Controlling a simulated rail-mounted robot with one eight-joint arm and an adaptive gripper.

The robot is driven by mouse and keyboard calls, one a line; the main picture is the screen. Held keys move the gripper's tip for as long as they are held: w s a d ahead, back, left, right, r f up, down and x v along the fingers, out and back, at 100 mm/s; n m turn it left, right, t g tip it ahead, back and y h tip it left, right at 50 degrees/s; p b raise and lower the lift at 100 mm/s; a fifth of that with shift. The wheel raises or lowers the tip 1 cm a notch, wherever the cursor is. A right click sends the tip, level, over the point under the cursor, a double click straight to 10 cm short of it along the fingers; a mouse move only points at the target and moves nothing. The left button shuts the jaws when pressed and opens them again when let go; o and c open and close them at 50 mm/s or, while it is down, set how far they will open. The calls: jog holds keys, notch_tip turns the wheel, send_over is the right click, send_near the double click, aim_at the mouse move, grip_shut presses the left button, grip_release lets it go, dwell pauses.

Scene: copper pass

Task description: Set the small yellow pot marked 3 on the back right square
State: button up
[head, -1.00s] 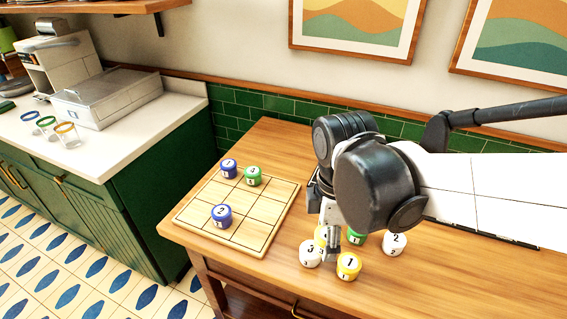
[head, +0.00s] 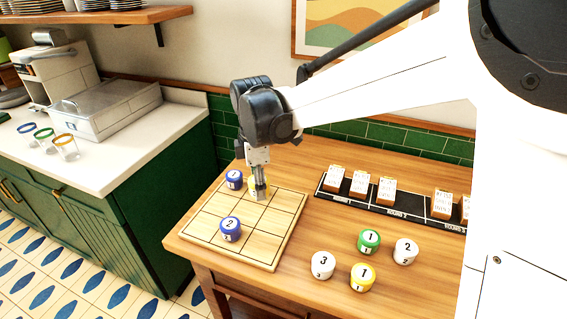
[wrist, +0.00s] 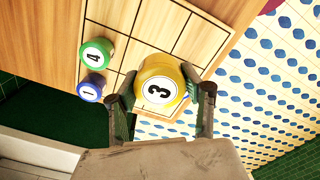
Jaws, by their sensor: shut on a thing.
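My gripper (head: 260,192) is shut on the small yellow pot (wrist: 158,82), whose lid reads 3 in the wrist view. In the head view the yellow pot is mostly hidden behind the fingers. It is held over the back part of the wooden grid board (head: 263,247); the exact gap beneath it is hard to tell. The back right square (head: 286,199) looks bare, to the right of my gripper. A blue pot marked 1 (head: 235,179) stands at the back left. A green pot marked 4 (wrist: 97,52) stands beside it, hidden behind my gripper in the head view.
Right of the board are a white 3 pot (head: 322,265), yellow 1 pot (head: 362,278), green 1 pot (head: 369,241) and white 2 pot (head: 405,251). A black rack (head: 409,205) with cards lies behind.

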send_over(286, 200)
notch_tip(286, 200, down, 6)
jog(key=shift+s+f, duration=0.15)
jog(key=shift+f, duration=0.1)
jog(key=shift+f+p, duration=0.35)
jog(key=shift+f, duration=1.75)
jog(key=shift+f, duration=0.1)
jog(key=shift+f, duration=0.1)
jog(key=o, duration=1.3)
jog(key=shift+c, duration=0.2)
